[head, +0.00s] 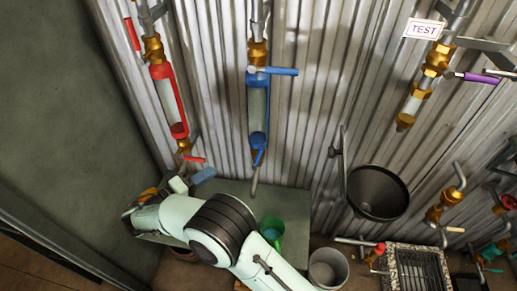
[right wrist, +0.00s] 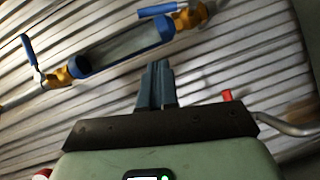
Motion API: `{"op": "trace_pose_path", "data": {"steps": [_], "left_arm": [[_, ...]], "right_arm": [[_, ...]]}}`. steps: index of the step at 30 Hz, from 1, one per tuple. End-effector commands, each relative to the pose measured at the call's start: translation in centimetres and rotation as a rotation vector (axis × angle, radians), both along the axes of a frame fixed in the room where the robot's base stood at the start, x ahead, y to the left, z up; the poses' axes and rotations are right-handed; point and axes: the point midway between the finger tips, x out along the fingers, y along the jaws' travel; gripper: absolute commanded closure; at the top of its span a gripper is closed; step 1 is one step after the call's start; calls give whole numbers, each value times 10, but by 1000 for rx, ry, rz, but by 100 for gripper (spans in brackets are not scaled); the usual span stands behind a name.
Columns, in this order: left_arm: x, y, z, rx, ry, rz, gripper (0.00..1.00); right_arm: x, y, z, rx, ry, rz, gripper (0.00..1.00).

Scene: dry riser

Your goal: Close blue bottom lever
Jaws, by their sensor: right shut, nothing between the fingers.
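The blue bottom lever (head: 258,157) sits on the lower valve of the blue-framed sight glass (head: 258,110) and lies roughly along its pipe. In the right wrist view the lever (right wrist: 157,10) is at the top edge, partly beside the blue-framed sight glass (right wrist: 122,47). The blue top lever (head: 280,71) points sideways; in the wrist view it (right wrist: 29,48) is at the left. My right gripper (head: 207,174) is shut and empty, left of and slightly below the bottom lever, apart from it. Its blue-grey fingers (right wrist: 156,84) show together. My left gripper is not in view.
A red-framed sight glass (head: 168,100) hangs to the left, with a small red lever (head: 193,160) close above my gripper. Corrugated wall lies behind.

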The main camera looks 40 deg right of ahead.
Motion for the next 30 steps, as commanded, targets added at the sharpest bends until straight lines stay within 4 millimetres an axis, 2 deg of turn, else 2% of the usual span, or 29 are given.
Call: {"op": "trace_pose_path", "data": {"steps": [7,11,24,30], "left_arm": [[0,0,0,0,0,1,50],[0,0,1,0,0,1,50],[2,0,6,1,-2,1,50],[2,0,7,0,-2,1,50]], "right_arm": [[0,-2,0,1,1,0,100],[1,-14,-2,1,0,-2,100],[9,-103,-12,0,0,-4,100],[-10,-122,-19,1,2,-1,100]]}}
